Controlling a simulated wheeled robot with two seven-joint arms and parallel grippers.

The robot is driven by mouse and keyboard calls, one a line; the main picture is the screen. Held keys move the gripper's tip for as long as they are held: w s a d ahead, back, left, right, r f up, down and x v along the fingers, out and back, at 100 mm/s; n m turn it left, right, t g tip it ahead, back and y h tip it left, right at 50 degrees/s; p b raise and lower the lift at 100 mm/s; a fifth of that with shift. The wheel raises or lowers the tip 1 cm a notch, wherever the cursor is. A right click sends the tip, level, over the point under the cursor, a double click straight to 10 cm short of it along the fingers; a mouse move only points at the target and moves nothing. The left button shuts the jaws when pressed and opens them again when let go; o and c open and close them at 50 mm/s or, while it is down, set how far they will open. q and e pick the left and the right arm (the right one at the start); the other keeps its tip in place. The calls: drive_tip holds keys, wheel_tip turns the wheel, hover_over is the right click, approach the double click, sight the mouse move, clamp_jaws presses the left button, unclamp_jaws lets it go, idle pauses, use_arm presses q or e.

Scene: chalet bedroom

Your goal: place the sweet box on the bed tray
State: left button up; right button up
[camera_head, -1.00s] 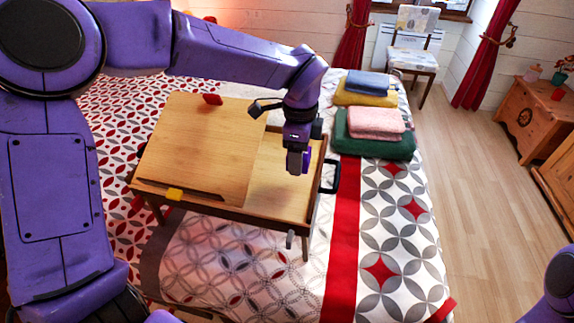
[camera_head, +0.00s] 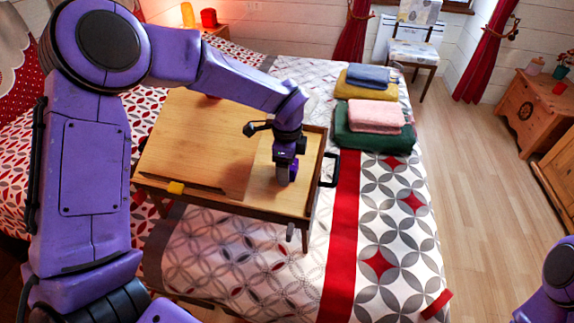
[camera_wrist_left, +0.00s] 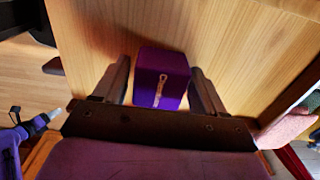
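The sweet box is a small purple box with a metal clasp (camera_wrist_left: 162,78). In the left wrist view it sits between the two fingers of my left gripper, which lie close along its sides. In the head view my left gripper (camera_head: 285,174) points down over the right part of the wooden bed tray (camera_head: 200,145), with the box (camera_head: 293,171) low at its fingers. Whether the box touches the tray floor is hard to tell. The bed tray stands on legs on the bed. My right gripper is out of view; only part of the right arm shows.
The tray has a raised slanted board on its left, a rim and a dark handle (camera_head: 329,169) on the right. Folded towels (camera_head: 374,117) lie on the bed beyond the handle. The patterned bed (camera_head: 395,225) in front and right is clear.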

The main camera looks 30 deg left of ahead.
use_arm(q)
drive_tip(key=shift+o, duration=0.3)
drive_tip(key=shift+w+r, duration=0.1)
drive_tip(key=shift+r, duration=0.45)
wheel_tip(320, 180, up, 11)
drive_tip(key=shift+r, duration=0.15)
